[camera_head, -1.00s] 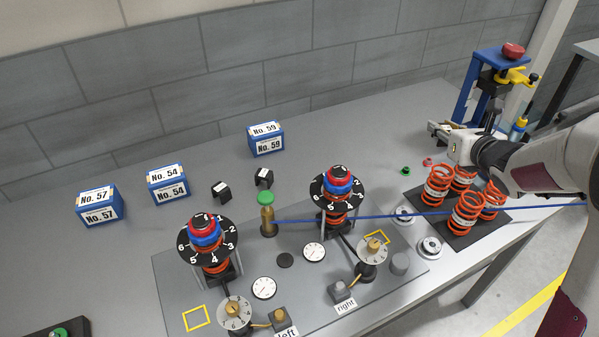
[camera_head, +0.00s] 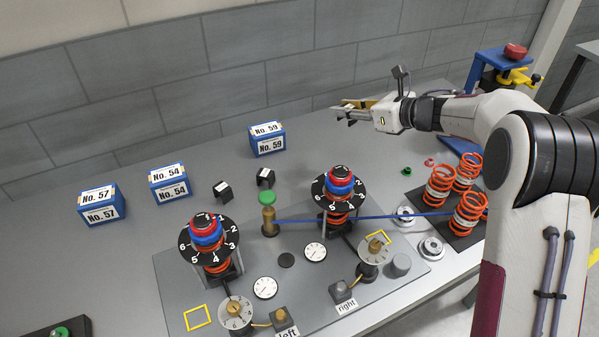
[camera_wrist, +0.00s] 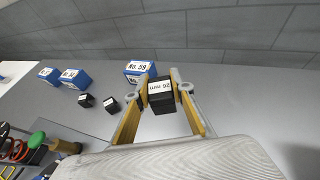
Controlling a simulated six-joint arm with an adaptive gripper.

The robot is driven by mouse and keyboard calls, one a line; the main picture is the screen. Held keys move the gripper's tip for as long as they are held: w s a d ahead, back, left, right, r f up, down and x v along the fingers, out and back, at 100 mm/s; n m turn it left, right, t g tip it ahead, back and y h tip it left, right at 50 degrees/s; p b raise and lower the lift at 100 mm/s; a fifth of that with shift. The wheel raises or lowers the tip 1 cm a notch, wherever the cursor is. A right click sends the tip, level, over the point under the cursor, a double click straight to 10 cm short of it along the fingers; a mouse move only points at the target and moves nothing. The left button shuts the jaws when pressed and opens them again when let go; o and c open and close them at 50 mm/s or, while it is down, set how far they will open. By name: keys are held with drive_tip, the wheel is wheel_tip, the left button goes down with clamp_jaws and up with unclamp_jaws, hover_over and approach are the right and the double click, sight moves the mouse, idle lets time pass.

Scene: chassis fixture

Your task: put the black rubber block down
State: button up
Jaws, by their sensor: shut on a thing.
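A black rubber block (camera_wrist: 161,96) with a white label shows in the wrist view between the fingertips of my gripper (camera_wrist: 161,92). The label appears upside down. My gripper is shut on the block. In the head view my gripper (camera_head: 350,112) is raised toward the back wall, right of the No. 59 box, and the held block is hard to make out. Bare grey table lies beneath it in the wrist view. Two other black blocks with white labels stand on the table, one on the left (camera_head: 222,191) and one on the right (camera_head: 265,177).
Blue boxes No. 57 (camera_head: 101,205), No. 54 (camera_head: 170,185) and No. 59 (camera_head: 267,140) stand along the back. The fixture plate (camera_head: 330,255) carries two spring stacks (camera_head: 207,240) (camera_head: 338,190). Orange springs (camera_head: 467,212) stand at the right. The table behind the right stack is clear.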

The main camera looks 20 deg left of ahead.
drive_tip(key=s+a+f+n+g+y, duration=0.1)
drive_tip(key=s+a+f+n+g, duration=0.3)
drive_tip(key=a, duration=0.7)
drive_tip(key=shift+s+f+n+g, duration=0.4)
drive_tip(key=shift+s+f+g, duration=0.4)
drive_tip(key=shift+s+f, duration=0.2)
hover_over(297, 172)
drive_tip(key=shift+w+f, duration=0.1)
drive_tip(key=shift+f, duration=2.95)
drive_tip(key=shift+f, duration=1.9)
drive_tip(key=shift+f, duration=0.1)
